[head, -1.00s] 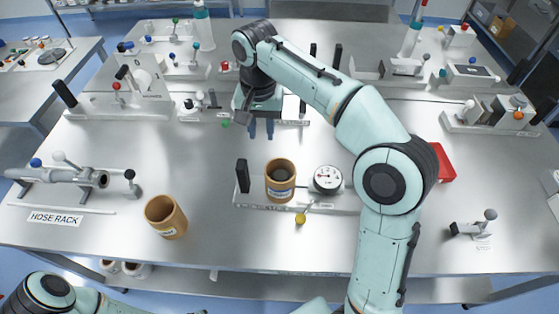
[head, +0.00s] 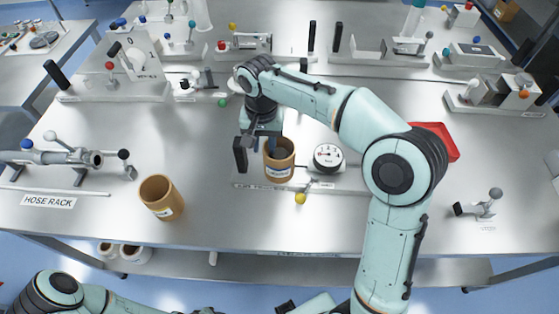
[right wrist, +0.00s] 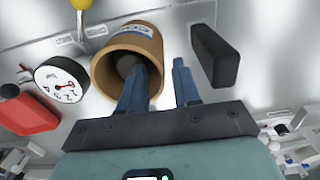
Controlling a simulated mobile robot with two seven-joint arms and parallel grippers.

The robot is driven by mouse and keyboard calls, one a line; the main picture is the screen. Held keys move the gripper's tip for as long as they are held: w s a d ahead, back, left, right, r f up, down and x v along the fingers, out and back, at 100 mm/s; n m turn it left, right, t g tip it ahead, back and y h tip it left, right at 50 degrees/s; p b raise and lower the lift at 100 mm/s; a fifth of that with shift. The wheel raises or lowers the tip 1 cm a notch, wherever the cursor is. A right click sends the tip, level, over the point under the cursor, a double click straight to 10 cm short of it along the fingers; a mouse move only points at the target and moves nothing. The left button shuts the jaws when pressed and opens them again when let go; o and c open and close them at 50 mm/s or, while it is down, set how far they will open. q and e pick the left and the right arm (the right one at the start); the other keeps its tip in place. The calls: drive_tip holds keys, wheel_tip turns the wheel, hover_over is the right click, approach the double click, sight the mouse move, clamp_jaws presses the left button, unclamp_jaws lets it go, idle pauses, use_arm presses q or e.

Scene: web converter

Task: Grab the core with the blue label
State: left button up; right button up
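A tan core with a blue-marked label (head: 281,172) stands upright on a fixture plate, between a black upright post and a dial gauge; it also shows in the right wrist view (right wrist: 150,42). My right gripper (head: 262,142) is at the core's rim with its fingers apart. In the right wrist view the gripper (right wrist: 158,70) has one finger over the core's opening and the other outside, on the post side. Contact with the wall cannot be told. A second tan core (head: 160,196) stands on the bare table to the left. My left gripper is not in view.
A black post (head: 240,155) is close to the left of the core and the dial gauge (head: 327,157) close to its right. A yellow-knobbed lever (head: 301,197) is in front. A red tray (head: 440,140) and a hose rack (head: 55,158) lie farther out.

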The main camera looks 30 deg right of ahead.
drive_tip(key=shift+w+f, duration=0.15)
drive_tip(key=shift+f, duration=0.2)
clamp_jaws()
idle(1.2)
